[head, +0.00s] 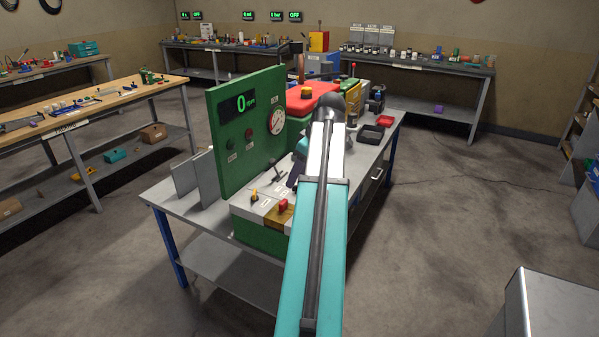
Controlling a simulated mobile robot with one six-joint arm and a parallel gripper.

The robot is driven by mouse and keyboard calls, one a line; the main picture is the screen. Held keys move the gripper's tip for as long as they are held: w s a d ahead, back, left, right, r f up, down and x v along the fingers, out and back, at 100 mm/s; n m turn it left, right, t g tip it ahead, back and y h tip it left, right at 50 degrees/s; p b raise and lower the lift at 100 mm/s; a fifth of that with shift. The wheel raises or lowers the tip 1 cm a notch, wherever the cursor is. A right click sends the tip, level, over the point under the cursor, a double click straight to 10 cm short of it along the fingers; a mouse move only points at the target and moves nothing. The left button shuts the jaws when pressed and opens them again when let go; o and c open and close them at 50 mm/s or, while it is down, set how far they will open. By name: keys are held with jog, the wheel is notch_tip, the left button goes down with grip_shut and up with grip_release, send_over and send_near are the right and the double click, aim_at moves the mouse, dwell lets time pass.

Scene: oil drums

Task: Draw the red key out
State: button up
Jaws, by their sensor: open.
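The red key (283,204) is a small red piece on a brown block at the front of the green machine (262,236). It appears upright, and its lower end is hidden in or behind the block. My arm reaches up from the bottom and bends down behind its own upper link. My gripper (294,176) shows only as a small dark part above and slightly right of the key. It is open and apart from the key, and its fingertips are mostly hidden by my arm.
A green panel (233,155) with a "0 rpm" display and a round gauge (276,121) stands behind the key. A yellow-and-black lever (254,196) and a T-shaped handle (277,168) are near it. A grey metal box (550,305) stands lower right.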

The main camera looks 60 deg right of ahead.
aim_at(285, 202)
jog(key=shift+f, duration=0.15)
dwell(0.3)
jog(key=shift+p+x, duration=1.3)
jog(key=shift+x, duration=5.45)
jog(key=shift+c, duration=0.3)
jog(key=c, duration=1.1)
